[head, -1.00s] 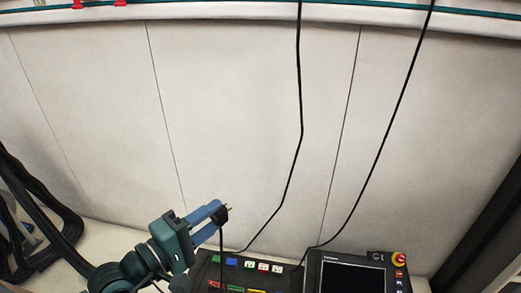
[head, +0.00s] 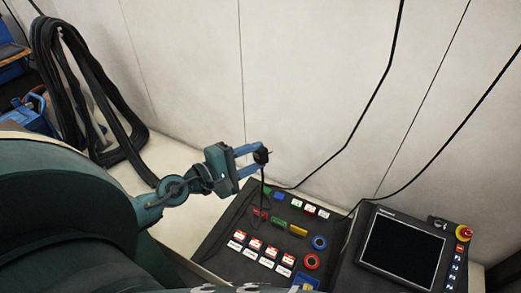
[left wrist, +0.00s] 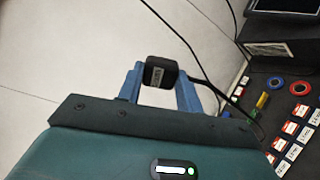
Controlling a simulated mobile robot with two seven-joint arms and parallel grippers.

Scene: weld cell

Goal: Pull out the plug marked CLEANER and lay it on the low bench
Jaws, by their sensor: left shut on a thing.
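My left gripper (head: 258,156) is shut on a black plug (head: 262,155) and holds it up in the air above the dark panel (head: 222,236), apart from it. A thin black cord hangs from the plug toward the panel. In the left wrist view the plug (left wrist: 160,72) sits between the blue fingertips, with a small pale label too small to read. I cannot tell from the picture whether it says CLEANER. I cannot make out the low bench for sure. My right gripper is not in view.
The panel has coloured tags, red-and-white labels, and a blue and a red ring (head: 311,261). A screen unit (head: 403,247) with a red-topped button (head: 463,233) stands at right. Black cables hang along the pale wall. Thick black hoses (head: 75,75) and a blue can (head: 28,118) are at left.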

